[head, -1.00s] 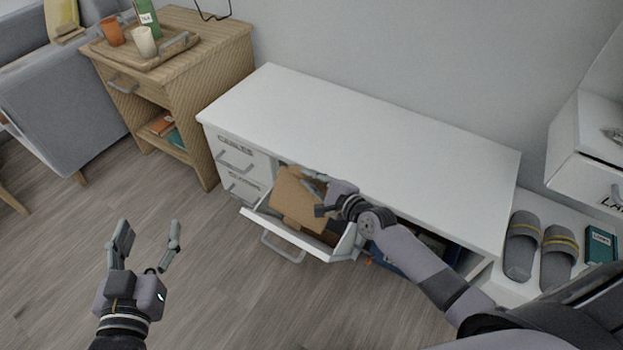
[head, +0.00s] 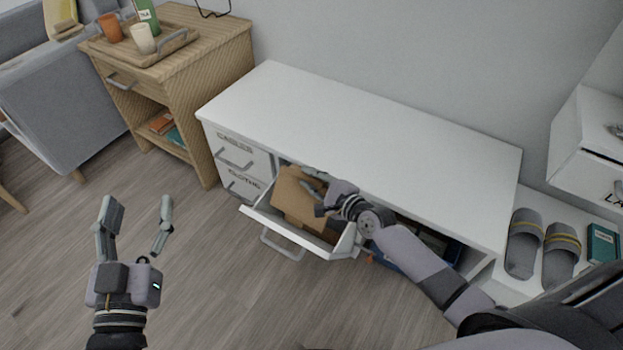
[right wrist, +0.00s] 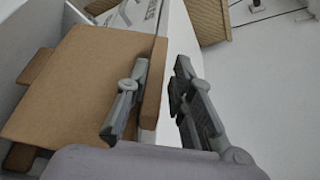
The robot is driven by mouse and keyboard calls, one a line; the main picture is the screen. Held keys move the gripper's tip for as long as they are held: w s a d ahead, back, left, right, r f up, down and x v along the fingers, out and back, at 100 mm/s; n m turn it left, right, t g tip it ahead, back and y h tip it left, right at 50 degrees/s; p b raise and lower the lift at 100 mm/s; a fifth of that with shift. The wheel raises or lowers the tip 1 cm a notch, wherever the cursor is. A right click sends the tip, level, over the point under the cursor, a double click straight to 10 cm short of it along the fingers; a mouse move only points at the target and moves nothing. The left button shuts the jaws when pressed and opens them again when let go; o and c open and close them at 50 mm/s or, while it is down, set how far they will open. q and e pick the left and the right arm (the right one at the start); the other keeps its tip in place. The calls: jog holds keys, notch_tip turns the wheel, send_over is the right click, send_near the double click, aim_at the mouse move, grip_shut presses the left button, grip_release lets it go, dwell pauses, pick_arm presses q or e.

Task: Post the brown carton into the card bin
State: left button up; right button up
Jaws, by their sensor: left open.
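The brown carton (head: 292,197) is tilted inside an open white drawer (head: 262,217) under the desk, its top sticking up above the drawer front. No label reading as the card bin is visible on this drawer. My right gripper (head: 313,190) is at the carton's upper right side. In the right wrist view, its fingers (right wrist: 160,103) are apart, with the carton's edge (right wrist: 153,85) between them and a gap to the right finger. The carton's lower part is partly hidden. My left gripper (head: 136,228) is open and empty over the floor at left.
The white desk top (head: 360,135) is bare and overhangs the drawer. Closed drawers (head: 235,160) with labels stand to its left. A wooden cabinet (head: 215,75) holds a tray with cups and a bottle. Slippers (head: 540,245) and a teal book (head: 602,245) lie at right.

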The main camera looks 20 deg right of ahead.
jog(key=o, duration=0.3)
jog(key=shift+s, duration=0.1)
jog(key=v, duration=1.2)
dwell(0.5)
